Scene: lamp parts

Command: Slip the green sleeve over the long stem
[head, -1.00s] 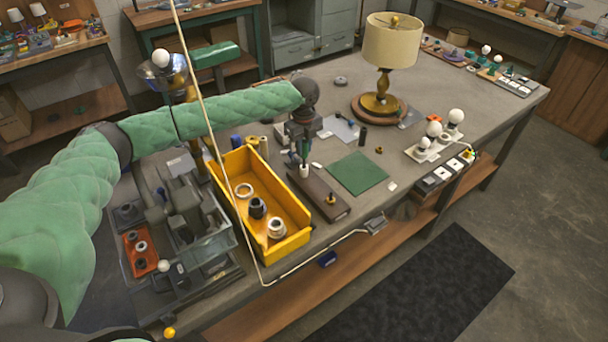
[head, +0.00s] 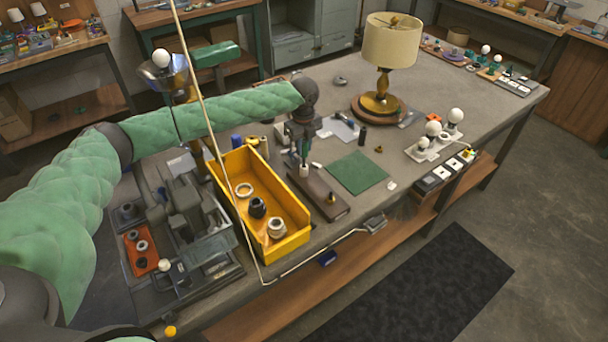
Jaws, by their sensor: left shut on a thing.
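My left gripper (head: 303,158) reaches in from the left and points down over the far end of a dark brown block (head: 316,193) on the bench. It is shut on a small, partly hidden thing, which I take to be the green sleeve. A small pale piece (head: 304,171) shows just below the fingers at the block's far end. The long stem cannot be made out clearly; the gripper covers that spot. A short brass stem (head: 331,198) stands at the block's near end. I cannot tell whether the sleeve is around a stem. My right gripper is not in view.
A yellow bin (head: 288,245) with rings and fittings stands just left of the block. A green mat (head: 358,171) lies to its right. A lamp with a cream shade (head: 391,42) stands behind. A cable (head: 312,260) runs along the front edge; white bulb sockets (head: 434,143) stand at right.

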